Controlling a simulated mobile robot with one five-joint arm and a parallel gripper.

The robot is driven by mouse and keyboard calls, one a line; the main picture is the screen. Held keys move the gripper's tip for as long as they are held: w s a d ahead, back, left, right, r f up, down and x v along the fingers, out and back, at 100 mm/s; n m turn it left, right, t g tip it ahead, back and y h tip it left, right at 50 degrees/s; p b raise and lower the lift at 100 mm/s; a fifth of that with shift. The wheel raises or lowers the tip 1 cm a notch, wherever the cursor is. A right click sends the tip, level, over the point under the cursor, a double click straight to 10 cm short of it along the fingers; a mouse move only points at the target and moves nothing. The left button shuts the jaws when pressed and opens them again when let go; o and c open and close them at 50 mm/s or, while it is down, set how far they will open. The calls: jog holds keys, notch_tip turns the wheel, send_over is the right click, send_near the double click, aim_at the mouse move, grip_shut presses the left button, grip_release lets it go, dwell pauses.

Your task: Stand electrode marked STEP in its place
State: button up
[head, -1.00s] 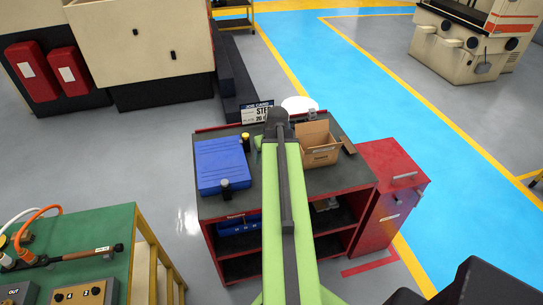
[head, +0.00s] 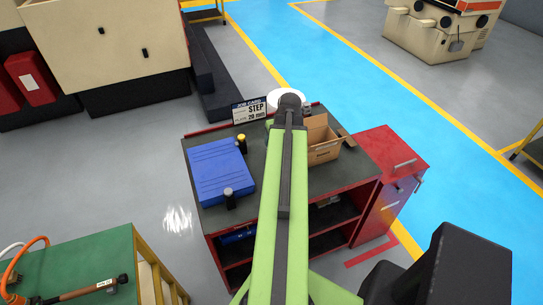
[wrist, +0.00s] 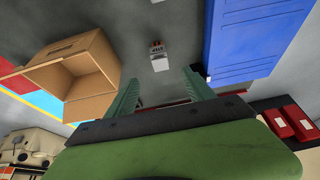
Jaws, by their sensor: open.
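My gripper (wrist: 159,78) is open in the wrist view, with green fingers spread apart and nothing between them. A small pale block-like piece with a dark-lettered label (wrist: 158,55) stands on the grey bench top just beyond the fingertips, roughly centred between them. It looks like an electrode, but its lettering is too small to read. In the head view the job card (head: 250,112) reads STEP, 20 mm, at the bench's back edge. My arm hides the gripper and the bench beneath it there.
The blue case (head: 219,170) lies at the bench's left; it also shows in the wrist view (wrist: 255,40). An open cardboard box (head: 323,149) stands right of my arm. A red cabinet (head: 388,160) adjoins the bench's right side. Bare bench top (head: 335,178) lies in front of the box.

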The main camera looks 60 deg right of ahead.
jog(key=b+x, duration=0.9)
jog(key=x, duration=0.2)
jog(key=shift+f+b, duration=0.35)
jog(key=shift+b, duration=0.05)
jog(key=b+x, duration=0.5)
jog(key=shift+w+d+f, duration=0.1)
jog(key=shift+d+f, duration=0.05)
jog(key=shift+f, duration=0.05)
jog(key=shift+r, duration=0.15)
grip_shut()
